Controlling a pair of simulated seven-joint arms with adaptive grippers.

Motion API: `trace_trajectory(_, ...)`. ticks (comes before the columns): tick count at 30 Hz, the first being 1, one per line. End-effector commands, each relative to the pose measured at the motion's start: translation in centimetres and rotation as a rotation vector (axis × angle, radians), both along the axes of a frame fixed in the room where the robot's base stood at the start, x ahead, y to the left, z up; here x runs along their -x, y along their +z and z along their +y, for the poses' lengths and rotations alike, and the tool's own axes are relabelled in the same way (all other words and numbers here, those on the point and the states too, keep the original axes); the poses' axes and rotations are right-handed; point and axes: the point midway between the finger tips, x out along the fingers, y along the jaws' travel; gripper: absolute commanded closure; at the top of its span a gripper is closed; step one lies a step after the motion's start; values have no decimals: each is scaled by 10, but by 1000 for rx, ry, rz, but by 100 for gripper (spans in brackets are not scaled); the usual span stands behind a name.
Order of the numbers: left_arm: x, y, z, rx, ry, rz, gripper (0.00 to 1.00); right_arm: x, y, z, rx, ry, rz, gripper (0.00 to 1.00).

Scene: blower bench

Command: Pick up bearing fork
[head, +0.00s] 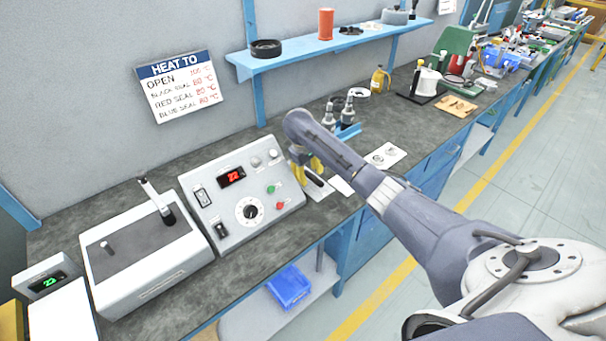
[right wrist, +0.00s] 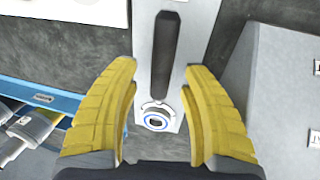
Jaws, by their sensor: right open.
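What looks like the bearing fork has a long dark handle (right wrist: 165,48) and, below it, a pale ring-shaped end (right wrist: 155,115) with a blue ring inside. It lies on or over a light grey plate in the right wrist view. My right gripper (right wrist: 158,110) is open, its yellow fingers on either side of the ring end, with gaps to both. I cannot tell its height above the plate. In the head view the right gripper (head: 306,166) points down beside the control box, and the dark handle (head: 313,179) shows partly next to it. My left gripper is not in view.
The control box (head: 240,190) with a red display stands close to the left of the right gripper. A blue rack (head: 348,131) with metal tools is just behind. A white sheet (head: 384,155) lies to the right. The bench's front edge is near.

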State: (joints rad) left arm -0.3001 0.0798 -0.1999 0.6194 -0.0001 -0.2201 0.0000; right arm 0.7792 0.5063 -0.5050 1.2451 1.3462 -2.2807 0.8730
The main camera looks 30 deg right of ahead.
Motion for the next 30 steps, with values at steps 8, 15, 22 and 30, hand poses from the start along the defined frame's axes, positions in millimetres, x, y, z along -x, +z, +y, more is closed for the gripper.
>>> trace_trajectory(8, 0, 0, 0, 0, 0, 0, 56, 0, -8, -2, 0, 1, 0, 54)
trace_trajectory(15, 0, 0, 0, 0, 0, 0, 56, 0, -8, -1, 0, 1, 0, 65)
trace_trajectory(22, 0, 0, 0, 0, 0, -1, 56, 0, -8, -1, 0, 1, 0, 91)
trace_trajectory(30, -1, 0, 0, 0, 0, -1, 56, 0, -8, -1, 0, 1, 0, 100)
